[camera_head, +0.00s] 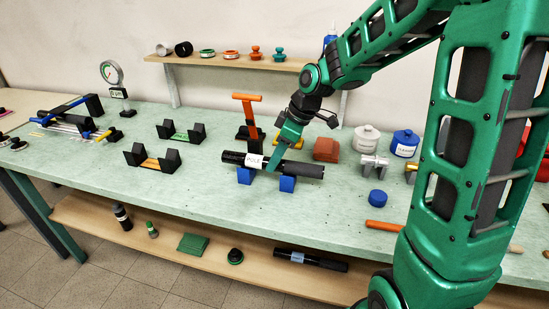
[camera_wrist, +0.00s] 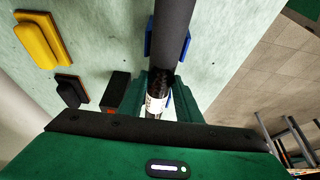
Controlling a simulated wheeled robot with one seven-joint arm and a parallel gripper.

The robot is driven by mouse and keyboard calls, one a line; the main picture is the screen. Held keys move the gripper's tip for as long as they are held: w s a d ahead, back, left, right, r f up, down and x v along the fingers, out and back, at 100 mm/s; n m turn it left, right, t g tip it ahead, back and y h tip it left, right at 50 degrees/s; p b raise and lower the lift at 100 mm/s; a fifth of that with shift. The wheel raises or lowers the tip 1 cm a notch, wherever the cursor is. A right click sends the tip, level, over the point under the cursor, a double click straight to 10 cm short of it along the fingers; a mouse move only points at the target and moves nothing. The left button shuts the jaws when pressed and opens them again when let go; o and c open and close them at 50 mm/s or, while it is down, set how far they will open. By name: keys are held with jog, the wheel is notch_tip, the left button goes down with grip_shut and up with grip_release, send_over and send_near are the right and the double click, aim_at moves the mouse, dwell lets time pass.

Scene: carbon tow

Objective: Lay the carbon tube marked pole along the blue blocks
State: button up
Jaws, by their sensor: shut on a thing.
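The dark carbon tube (camera_head: 305,170) has a white label near its middle; the label's lettering is too small to read surely. It also shows in the wrist view (camera_wrist: 174,30), running away from me. My gripper (camera_head: 271,164) comes down from above and is shut around the tube just right of the label. The two blue blocks (camera_head: 245,176) (camera_head: 287,184) stand under the tube, which lies lengthwise across both. I cannot tell whether it rests fully on them or sits a hair above. Blue block sides show beside the tube in the wrist view (camera_wrist: 149,36).
An orange-handled stand (camera_head: 247,112) rises close behind the tube. Black cradles (camera_head: 152,157) stand to the left. The bench front before the blocks is clear.

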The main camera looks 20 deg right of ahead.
jog(key=shift+f, duration=0.35)
jog(key=o, duration=1.8)
jog(key=shift+r, duration=3.5)
jog(key=s+d+f+m+g+h, duration=0.1)
jog(key=s+d+m, duration=0.4)
jog(key=s, duration=0.5)
jog(key=s+d+f+m+g+h, duration=0.1)
jog(key=s+d+m, duration=0.5)
jog(key=s, duration=0.4)
jog(key=s+d+f+m+h, duration=0.1)
jog(key=s+d+m, duration=0.4)
jog(key=s, duration=0.5)
jog(key=shift+s+d+f+m+g, duration=0.25)
jog(key=shift+s+m+g, duration=0.15)
jog(key=shift+m, duration=0.2)
